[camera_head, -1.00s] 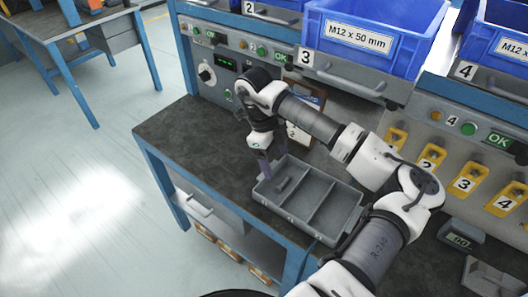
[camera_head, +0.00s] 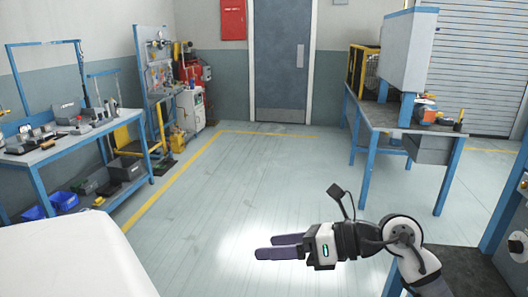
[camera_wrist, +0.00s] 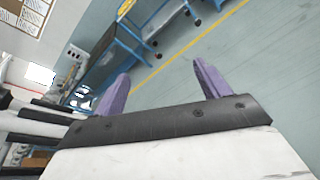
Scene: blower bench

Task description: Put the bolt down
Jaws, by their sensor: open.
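My gripper (camera_head: 266,246) is stretched out to the left over the floor in the head view. Its two purple fingers are apart with nothing between them. The wrist view also shows the gripper (camera_wrist: 162,78) open and empty, with floor and benches beyond it. No bolt shows in either current view. The grey divided tray is out of view now.
A blue-framed bench (camera_head: 70,140) with tools and bins stands at the left. A second blue bench (camera_head: 385,117) stands at the right. A white surface (camera_head: 70,260) fills the lower left corner. The floor (camera_head: 235,180) between is clear up to the blue door (camera_head: 281,65).

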